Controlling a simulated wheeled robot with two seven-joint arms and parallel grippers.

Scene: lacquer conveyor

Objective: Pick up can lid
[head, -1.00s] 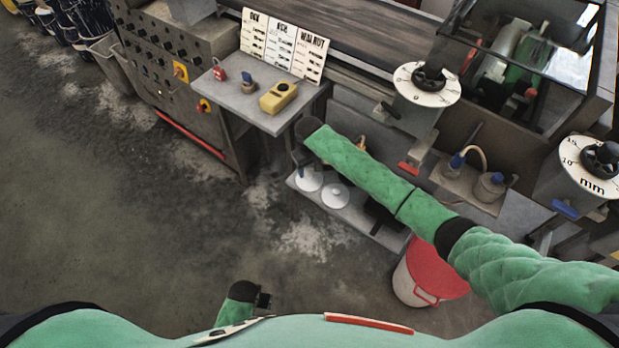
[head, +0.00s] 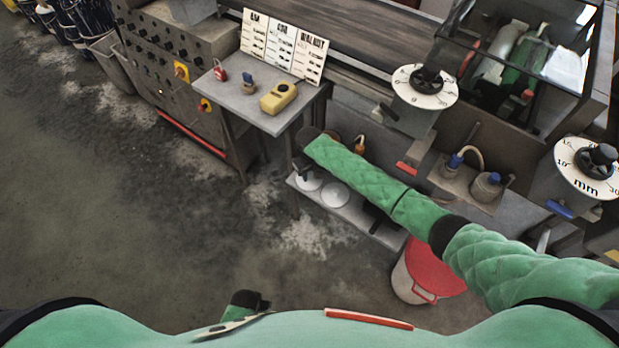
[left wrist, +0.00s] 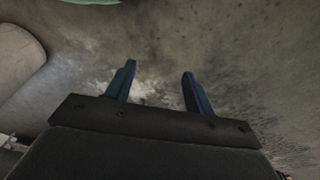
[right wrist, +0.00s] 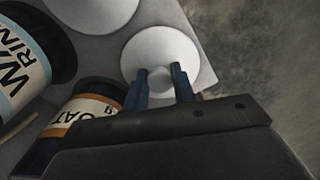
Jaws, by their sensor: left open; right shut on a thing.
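Two round white can lids lie on a low grey shelf (head: 350,217). The left lid (head: 311,184) is partly covered by my right gripper (head: 305,176); the other lid (head: 335,195) lies beside it. In the right wrist view, my right gripper (right wrist: 162,74) is shut on the pale knob of a white lid (right wrist: 160,47) near the shelf corner. I cannot tell whether this lid is clear of the shelf. The second lid (right wrist: 92,12) is cut off by the top edge. My left gripper (left wrist: 158,72) is open and empty above the floor.
Two labelled cans, one with a blue-edged label (right wrist: 18,60) and one with an orange-edged label (right wrist: 85,112), stand left of my right gripper. A small table (head: 235,97) with a yellow device (head: 279,97) overhangs nearby. A red-topped bucket (head: 430,270) stands right.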

